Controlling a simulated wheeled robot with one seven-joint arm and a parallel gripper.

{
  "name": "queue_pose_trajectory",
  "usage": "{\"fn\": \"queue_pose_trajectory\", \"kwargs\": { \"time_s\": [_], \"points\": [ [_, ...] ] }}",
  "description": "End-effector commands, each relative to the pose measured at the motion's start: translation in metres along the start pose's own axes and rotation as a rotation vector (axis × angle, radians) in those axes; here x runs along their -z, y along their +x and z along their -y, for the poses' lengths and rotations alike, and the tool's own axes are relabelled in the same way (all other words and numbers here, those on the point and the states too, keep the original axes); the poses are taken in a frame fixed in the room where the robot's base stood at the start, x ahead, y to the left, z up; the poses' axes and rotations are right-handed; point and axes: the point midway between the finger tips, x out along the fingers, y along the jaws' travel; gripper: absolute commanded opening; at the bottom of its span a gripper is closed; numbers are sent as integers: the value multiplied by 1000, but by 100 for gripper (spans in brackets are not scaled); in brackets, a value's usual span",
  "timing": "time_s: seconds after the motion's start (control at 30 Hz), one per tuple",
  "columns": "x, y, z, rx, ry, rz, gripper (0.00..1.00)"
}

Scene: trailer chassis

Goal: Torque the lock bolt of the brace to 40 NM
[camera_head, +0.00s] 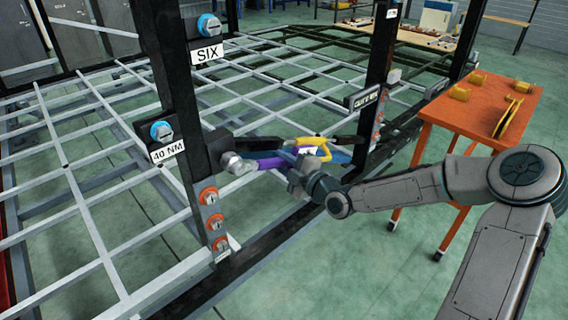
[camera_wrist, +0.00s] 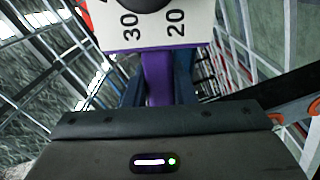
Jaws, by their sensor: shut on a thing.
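My gripper (camera_head: 298,165) is shut on a purple and yellow torque tool (camera_head: 269,163), held roughly level beside the near black post (camera_head: 180,95). In the wrist view the purple shaft (camera_wrist: 158,80) lies between two dark blue fingers. Beyond it is a white dial plate (camera_wrist: 158,28) marked 30 and 20. The tool's silver head end (camera_head: 236,163) is at a dark block on the post; I cannot tell whether it is seated on a bolt. A "40 NM" label (camera_head: 167,151) sits under a blue-ringed bolt (camera_head: 161,131). I cannot make out the brace's lock bolt.
Orange round fittings (camera_head: 212,217) line the lower post. An orange table (camera_head: 480,105) with yellow items stands at right. The grey lattice frame (camera_head: 80,190) fills the left. Green floor is open at right.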

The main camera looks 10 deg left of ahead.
Motion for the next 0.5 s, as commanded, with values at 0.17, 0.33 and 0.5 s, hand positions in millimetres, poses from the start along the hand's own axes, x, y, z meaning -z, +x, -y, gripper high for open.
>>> {"fn": "queue_pose_trajectory", "kwargs": {
  "time_s": [0.17, 0.33, 0.5],
  "points": [
    [1, 3, -1, -3, -1, -2, 0],
    [1, 6, -1, -3, 0, -2, 0],
    [1, 8, -1, -3, 0, -1, 0]
  ]
}}
